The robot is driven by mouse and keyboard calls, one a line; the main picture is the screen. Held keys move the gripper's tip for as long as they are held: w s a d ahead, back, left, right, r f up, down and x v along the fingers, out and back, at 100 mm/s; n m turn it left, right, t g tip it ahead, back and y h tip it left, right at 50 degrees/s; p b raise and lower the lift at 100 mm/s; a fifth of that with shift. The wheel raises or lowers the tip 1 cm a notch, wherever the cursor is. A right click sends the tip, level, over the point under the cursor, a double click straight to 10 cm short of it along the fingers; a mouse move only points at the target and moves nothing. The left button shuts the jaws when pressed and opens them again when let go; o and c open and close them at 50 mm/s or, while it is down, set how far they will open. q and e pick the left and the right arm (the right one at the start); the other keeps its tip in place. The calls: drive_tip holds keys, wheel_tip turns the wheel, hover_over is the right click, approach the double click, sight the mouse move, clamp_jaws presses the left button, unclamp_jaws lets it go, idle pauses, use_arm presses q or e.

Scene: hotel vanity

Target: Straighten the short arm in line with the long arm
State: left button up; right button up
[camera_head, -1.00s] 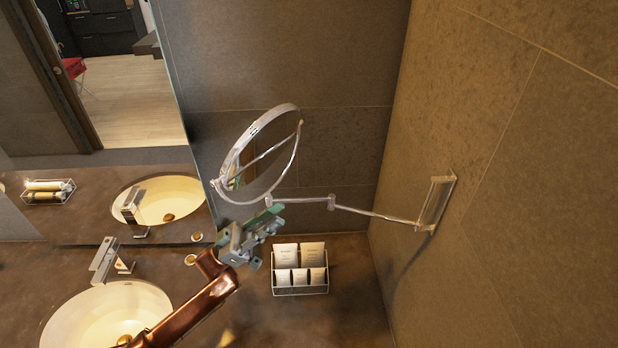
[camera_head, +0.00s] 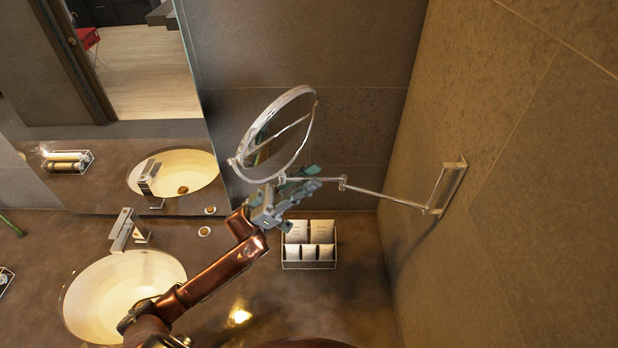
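A round magnifying mirror (camera_head: 262,128) hangs on a jointed metal wall arm. The long arm (camera_head: 385,196) runs left from the wall bracket (camera_head: 449,188) to an elbow joint (camera_head: 342,183). The short arm (camera_head: 318,178) runs from that elbow to the mirror's base, at a slight angle to the long arm. My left gripper (camera_head: 304,182) is at the mirror end of the short arm, just below the mirror, and overlaps it in the picture. I cannot tell whether the fingers touch or enclose it. My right gripper is not in view.
A white tray (camera_head: 308,265) of packets stands on the counter below the short arm. A sink (camera_head: 120,290) and faucet (camera_head: 124,232) are at the left. A large wall mirror (camera_head: 150,140) stands behind them. The tiled wall (camera_head: 520,200) bounds the right side.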

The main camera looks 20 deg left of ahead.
use_arm(q)
clamp_jaws()
idle(0.4)
drive_tip(key=shift+w+a+f+m+g+h+b, duration=0.1)
drive_tip(key=shift+w+m+g+h+b, duration=0.3)
drive_tip(key=shift+m+g+b, duration=0.9)
drive_tip(key=shift+w+a+r+m+g+h+b, duration=0.2)
drive_tip(key=shift+w+g+b, duration=0.4)
drive_tip(key=shift+g, duration=1.5)
drive_tip(key=shift+w+a+f+m+g+h+b, duration=0.15)
drive_tip(key=shift+w+m+g+h+b, duration=0.35)
drive_tip(key=shift+g+b, duration=0.85)
drive_tip(key=shift+s+d+g+p, duration=0.1)
drive_tip(key=shift+s+g+p, duration=0.05)
drive_tip(key=shift+g+p, duration=0.25)
drive_tip(key=shift+o, duration=0.4)
unclamp_jaws()
drive_tip(key=v, duration=1.2)
